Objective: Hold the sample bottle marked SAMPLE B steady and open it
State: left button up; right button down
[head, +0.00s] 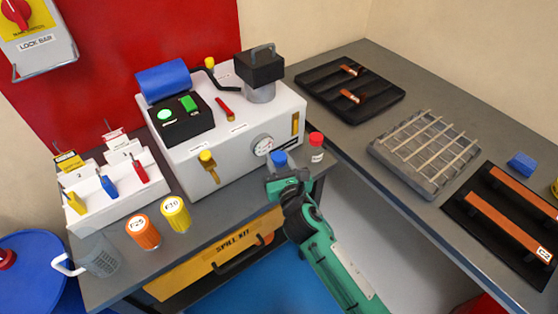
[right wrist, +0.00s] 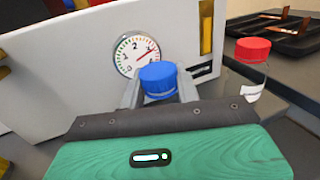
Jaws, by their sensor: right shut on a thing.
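A bottle with a blue cap (head: 278,157) stands at the front right of the bench, before the white machine. My right gripper (head: 283,174) is shut on this bottle, below its cap. In the right wrist view the blue cap (right wrist: 157,77) rises between the two grey fingers, and the bottle's body and label are hidden. A second bottle, with a red cap (head: 316,138), stands just to the right, apart from the gripper; it also shows in the right wrist view (right wrist: 252,65). I cannot read SAMPLE B on either bottle. My left gripper is not in view.
The white machine (head: 230,140) with its gauge (head: 263,145) stands close behind the bottles. Orange (head: 143,233) and yellow (head: 176,214) canisters and a grey mesh cup (head: 100,260) stand at the left. A grey rack (head: 425,150) and black trays lie on the right bench.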

jog(key=c, duration=1.4)
grip_release()
jog(key=shift+f, duration=0.1)
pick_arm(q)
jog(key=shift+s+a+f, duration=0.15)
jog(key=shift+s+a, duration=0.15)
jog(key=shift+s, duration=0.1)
pick_arm(e)
jog(key=o, duration=0.4)
